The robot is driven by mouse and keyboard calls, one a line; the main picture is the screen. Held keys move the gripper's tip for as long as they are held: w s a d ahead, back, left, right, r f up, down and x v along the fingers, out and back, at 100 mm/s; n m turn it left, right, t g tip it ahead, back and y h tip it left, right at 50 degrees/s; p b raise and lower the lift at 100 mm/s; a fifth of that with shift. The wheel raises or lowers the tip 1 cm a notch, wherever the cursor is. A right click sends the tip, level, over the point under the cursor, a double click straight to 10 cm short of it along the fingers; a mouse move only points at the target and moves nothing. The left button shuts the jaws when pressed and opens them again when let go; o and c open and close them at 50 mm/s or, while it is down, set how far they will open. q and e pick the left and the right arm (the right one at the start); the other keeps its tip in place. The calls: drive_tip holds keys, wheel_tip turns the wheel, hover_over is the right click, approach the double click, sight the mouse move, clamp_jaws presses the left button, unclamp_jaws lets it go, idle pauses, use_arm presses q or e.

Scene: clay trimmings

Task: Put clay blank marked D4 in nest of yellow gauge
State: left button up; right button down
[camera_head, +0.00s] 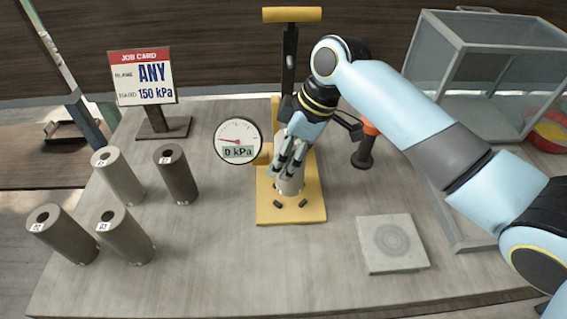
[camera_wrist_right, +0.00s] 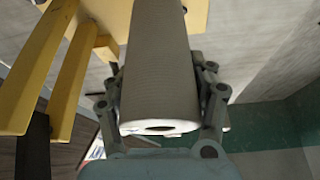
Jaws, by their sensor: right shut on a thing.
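A yellow gauge (camera_head: 313,207) stands mid-table, with a base plate, an upright post, a T-handle on top and a round dial (camera_head: 238,142) reading 0 kPa. My right gripper (camera_head: 290,163) is shut on a pale grey clay blank (camera_head: 291,186) over the gauge's base plate. The blank looks roughly upright, and the fingers hide most of it in the head view. The wrist view shows the blank (camera_wrist_right: 160,70) between both fingers, its holed end towards the camera. Its mark is not visible. I cannot tell whether its lower end touches the nest. My left gripper is out of view.
Several other marked cylinders stand at left, including a dark brown one (camera_head: 176,175) and a pale one (camera_head: 118,177). A job card (camera_head: 142,78) reads ANY, 150 kPa. A square slab (camera_head: 391,243) lies at right, near a dark, orange-topped tool (camera_head: 364,150) and a glass-sided case (camera_head: 478,106).

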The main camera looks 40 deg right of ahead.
sight(283, 167)
drive_tip(key=shift+f, duration=1.45)
drive_tip(key=shift+c, duration=1.9)
unclamp_jaws()
drive_tip(key=shift+s+f, duration=0.1)
drive_tip(key=v, duration=1.2)
